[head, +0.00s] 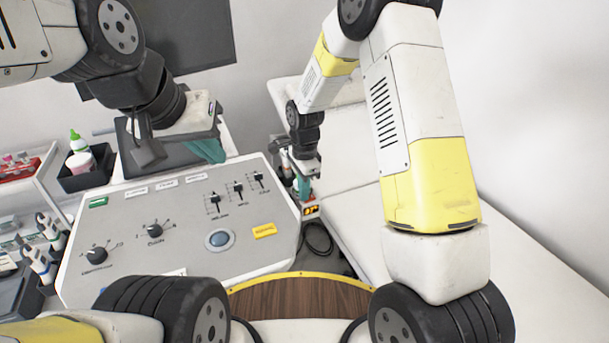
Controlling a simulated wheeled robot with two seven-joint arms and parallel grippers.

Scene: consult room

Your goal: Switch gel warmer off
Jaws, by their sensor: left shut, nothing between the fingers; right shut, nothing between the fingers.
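My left gripper (208,151), with teal fingertips, is shut and empty over the back edge of the grey control console. My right gripper (304,188), also teal-tipped, is shut and empty beyond the console's right side, pointing down. Just below its tips is a small dark unit with a lit orange-yellow face and a red part (311,211), possibly the gel warmer or its switch; its lettering is too small to read. I cannot tell whether the fingertips touch it. Part of that area is hidden by my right gripper.
The console (130,268) has knobs, sliders and a round blue trackball (219,240). A black bin (88,172) holds a green-capped bottle (78,142). Probes (50,230) stand at left. A white couch (450,280) lies at right; a black cable (316,240) hangs beside the console.

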